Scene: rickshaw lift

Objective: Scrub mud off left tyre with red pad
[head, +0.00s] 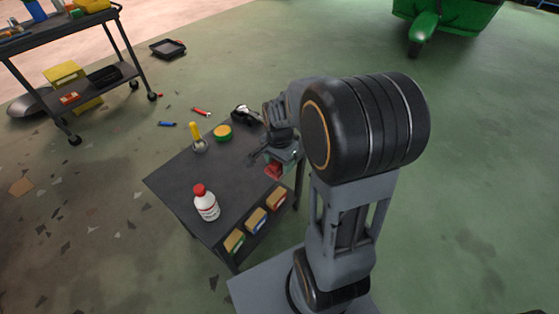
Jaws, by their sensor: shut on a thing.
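My gripper (272,161) is over the right side of the small dark table, pointing down. It is shut on the red pad (273,170), which shows as a small red block under the fingers. I cannot tell whether the pad touches the tabletop. A green vehicle (445,14) stands at the far upper right, cut off by the frame.
A tool cart (45,38) stands at upper left. The green floor at right is clear.

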